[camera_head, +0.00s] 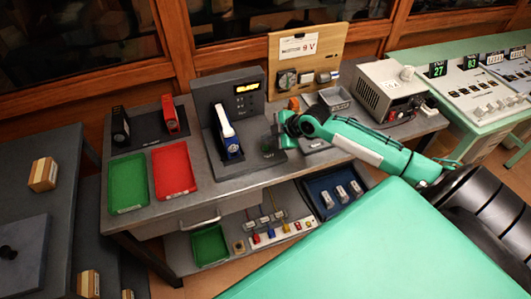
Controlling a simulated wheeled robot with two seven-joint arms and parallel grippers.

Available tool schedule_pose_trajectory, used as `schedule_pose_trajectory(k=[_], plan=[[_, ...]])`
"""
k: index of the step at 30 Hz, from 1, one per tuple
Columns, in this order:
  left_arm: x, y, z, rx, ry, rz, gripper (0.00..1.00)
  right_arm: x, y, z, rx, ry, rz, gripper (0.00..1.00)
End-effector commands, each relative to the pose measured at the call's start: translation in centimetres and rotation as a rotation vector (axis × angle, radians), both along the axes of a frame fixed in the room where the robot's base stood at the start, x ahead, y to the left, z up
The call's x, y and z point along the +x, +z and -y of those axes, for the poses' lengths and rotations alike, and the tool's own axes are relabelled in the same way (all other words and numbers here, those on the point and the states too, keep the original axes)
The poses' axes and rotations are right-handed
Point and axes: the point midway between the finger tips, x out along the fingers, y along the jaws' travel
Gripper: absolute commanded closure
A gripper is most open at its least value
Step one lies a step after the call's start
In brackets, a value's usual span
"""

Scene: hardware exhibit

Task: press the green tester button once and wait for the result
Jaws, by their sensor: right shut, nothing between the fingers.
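The dark grey tester (207,93) stands on the grey bench, with a lit yellow display (247,88) on its upright panel. A white and blue device (227,130) stands upright on the tester's base. The green button (267,150) shows as a small dark green spot on the base, to the right of that device. My right gripper (277,138) is shut and empty, just above and beside the button. The picture is too small to tell whether it touches the button. My left gripper is not in view.
A green tray (128,183) and a red tray (173,170) lie left of the tester. A black device (120,127) and a red device (170,116) stand behind them. A wooden panel (325,50) and a grey power unit (385,88) stand at the back right.

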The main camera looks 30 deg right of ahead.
Motion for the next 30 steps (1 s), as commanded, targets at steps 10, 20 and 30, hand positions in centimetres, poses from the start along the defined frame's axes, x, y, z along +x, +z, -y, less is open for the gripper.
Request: schedule_pose_trajectory(k=[10, 20, 30], plan=[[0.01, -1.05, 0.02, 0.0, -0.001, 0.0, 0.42, 0.05, -1.86, 0.02, -0.001, 0.0, 0.001, 1.0], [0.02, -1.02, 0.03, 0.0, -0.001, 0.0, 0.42, 0.04, -1.83, 0.02, 0.0, -0.001, 0.001, 1.0], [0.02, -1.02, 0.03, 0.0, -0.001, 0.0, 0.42, 0.04, -1.83, 0.01, 0.0, -0.001, 0.001, 1.0]])
